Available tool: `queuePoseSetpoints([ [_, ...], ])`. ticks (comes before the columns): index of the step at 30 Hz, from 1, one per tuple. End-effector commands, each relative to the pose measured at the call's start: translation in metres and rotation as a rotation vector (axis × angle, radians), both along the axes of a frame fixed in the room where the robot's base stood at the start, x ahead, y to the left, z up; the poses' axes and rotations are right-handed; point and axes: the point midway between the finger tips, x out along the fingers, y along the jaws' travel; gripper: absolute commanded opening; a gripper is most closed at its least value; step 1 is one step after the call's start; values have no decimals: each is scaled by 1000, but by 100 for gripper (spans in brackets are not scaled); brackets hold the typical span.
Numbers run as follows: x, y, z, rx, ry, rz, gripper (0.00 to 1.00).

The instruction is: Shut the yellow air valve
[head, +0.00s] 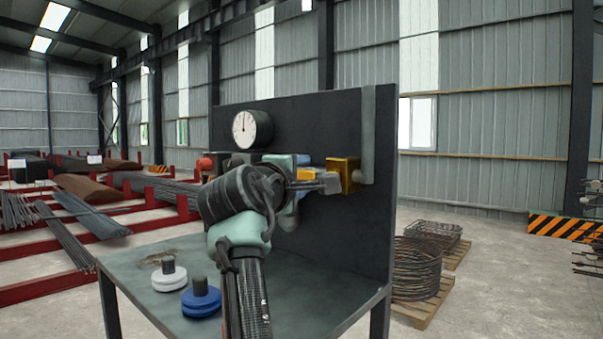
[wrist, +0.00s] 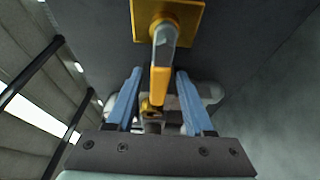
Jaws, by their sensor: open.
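The yellow air valve shows in the head view as a yellow square block (head: 343,172) on the dark upright panel. In the wrist view its yellow plate (wrist: 188,14) is at the top, with a grey stem and a yellow-orange lever (wrist: 160,88) pointing down the picture. My gripper (wrist: 158,74) is open, with one blue finger on each side of the lever. I see gaps between the lever and both fingers. In the head view my gripper (head: 312,182) is just left of the yellow block, and my arm hides part of the panel there.
A round white-faced gauge (head: 244,129) and a red-orange fitting (head: 206,164) are on the panel (head: 300,115). A white disc (head: 170,279) and a blue disc (head: 201,300), each with a dark knob, stand on the bench (head: 135,262). Wire coils (head: 417,270) lie on a pallet at right.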

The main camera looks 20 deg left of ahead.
Motion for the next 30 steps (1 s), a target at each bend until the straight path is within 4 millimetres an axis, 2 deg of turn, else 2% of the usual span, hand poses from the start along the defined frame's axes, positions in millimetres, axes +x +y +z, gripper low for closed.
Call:
queuePoseSetpoints([
  [1, 0, 0, 0, 0, 0, 0, 52],
  [10, 0, 0, 0, 0, 0, 0, 0],
  [30, 0, 0, 0, 0, 1, 0, 0],
])
